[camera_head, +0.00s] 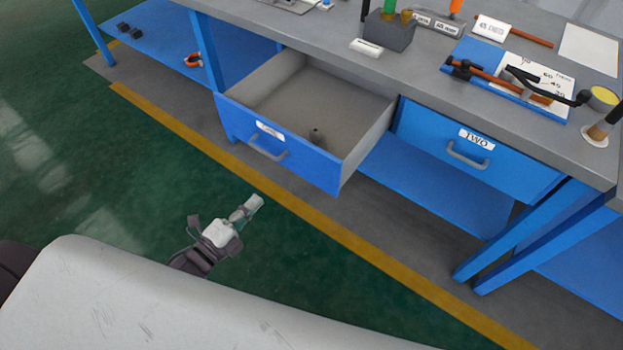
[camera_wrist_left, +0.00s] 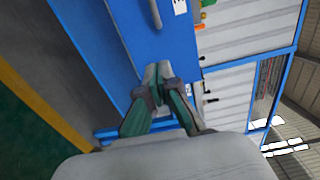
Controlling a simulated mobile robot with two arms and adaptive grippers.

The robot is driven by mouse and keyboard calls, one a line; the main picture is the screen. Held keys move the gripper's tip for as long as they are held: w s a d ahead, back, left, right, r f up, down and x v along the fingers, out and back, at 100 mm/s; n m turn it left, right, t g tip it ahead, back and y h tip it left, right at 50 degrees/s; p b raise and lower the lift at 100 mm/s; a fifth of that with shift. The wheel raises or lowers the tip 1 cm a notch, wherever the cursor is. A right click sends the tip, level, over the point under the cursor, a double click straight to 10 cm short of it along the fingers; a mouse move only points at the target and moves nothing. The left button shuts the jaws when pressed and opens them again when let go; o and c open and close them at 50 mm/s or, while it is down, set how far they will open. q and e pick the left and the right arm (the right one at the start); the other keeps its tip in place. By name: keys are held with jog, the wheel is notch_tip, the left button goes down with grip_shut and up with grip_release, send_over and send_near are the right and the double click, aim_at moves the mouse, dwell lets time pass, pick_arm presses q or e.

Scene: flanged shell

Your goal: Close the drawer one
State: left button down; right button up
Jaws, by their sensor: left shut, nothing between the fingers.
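Drawer one (camera_head: 318,163) is a blue-fronted drawer pulled well out from under the grey workbench, with a white label and a grey handle (camera_head: 267,147). The left wrist view shows the gripper fingers (camera_wrist_left: 155,72) closed together, with a blue panel (camera_wrist_left: 150,40) and a grey handle (camera_wrist_left: 155,14) beyond. My right gripper is not in view.
Drawer two (camera_head: 472,148), labelled TWO, is shut at the right. The workbench top (camera_head: 440,95) carries a grey block (camera_head: 388,32), a white-and-blue board and tools. Blue bench legs (camera_head: 520,235) stand at the right. The green floor (camera_head: 120,180) in front is clear.

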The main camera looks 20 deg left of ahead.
pick_arm(q)
send_near(296, 159)
jog(key=x, duration=0.6)
jog(key=shift+w+d+r+p, duration=0.1)
jog(key=shift+w+p, duration=0.2)
jog(key=shift+p, duration=0.05)
jog(key=shift+w+d, duration=0.1)
jog(key=shift+w, duration=0.3)
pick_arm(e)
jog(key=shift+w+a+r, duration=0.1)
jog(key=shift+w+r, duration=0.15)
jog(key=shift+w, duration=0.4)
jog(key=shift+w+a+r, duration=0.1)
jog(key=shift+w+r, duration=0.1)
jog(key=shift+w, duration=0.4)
